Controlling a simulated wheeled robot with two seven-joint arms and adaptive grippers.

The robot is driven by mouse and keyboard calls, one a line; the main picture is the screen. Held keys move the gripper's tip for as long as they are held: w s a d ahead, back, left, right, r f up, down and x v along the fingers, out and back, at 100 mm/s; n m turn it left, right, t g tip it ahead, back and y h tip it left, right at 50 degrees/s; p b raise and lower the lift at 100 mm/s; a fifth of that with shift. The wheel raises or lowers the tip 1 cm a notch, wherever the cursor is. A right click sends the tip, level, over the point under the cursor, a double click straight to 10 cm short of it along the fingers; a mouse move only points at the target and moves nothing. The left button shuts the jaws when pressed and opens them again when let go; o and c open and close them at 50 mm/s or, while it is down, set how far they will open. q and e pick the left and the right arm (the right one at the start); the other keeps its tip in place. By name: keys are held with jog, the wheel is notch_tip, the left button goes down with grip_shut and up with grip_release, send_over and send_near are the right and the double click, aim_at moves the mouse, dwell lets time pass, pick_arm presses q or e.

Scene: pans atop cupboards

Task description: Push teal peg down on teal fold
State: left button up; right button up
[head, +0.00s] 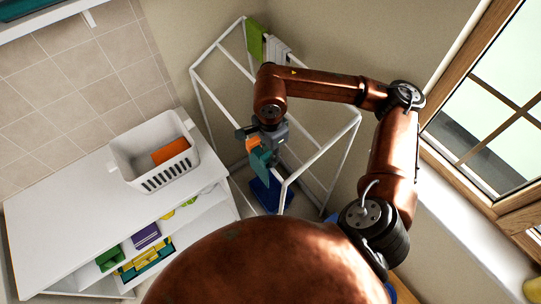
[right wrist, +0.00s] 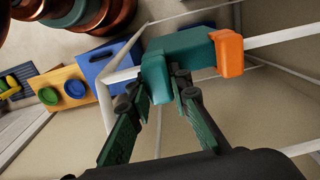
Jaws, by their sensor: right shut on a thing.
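The teal fold (right wrist: 190,44) hangs over a white bar of the drying rack in the right wrist view; teal also shows below my gripper in the head view (head: 259,161). An orange peg (right wrist: 229,53) sits over the fold's right end. The teal peg (right wrist: 157,78) is at the fold's left end, between the fingertips of my right gripper (right wrist: 163,85). The fingers are shut on it, and it appears to touch the fold; how far down it sits is unclear. In the head view my right gripper (head: 262,140) is at the rack. My left gripper is out of view.
The white rack (head: 340,136) stands in the corner, with a green cloth (head: 255,40) at the back. A white basket (head: 130,160) holding something orange stands on the white cupboard (head: 60,215). A window is at the right.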

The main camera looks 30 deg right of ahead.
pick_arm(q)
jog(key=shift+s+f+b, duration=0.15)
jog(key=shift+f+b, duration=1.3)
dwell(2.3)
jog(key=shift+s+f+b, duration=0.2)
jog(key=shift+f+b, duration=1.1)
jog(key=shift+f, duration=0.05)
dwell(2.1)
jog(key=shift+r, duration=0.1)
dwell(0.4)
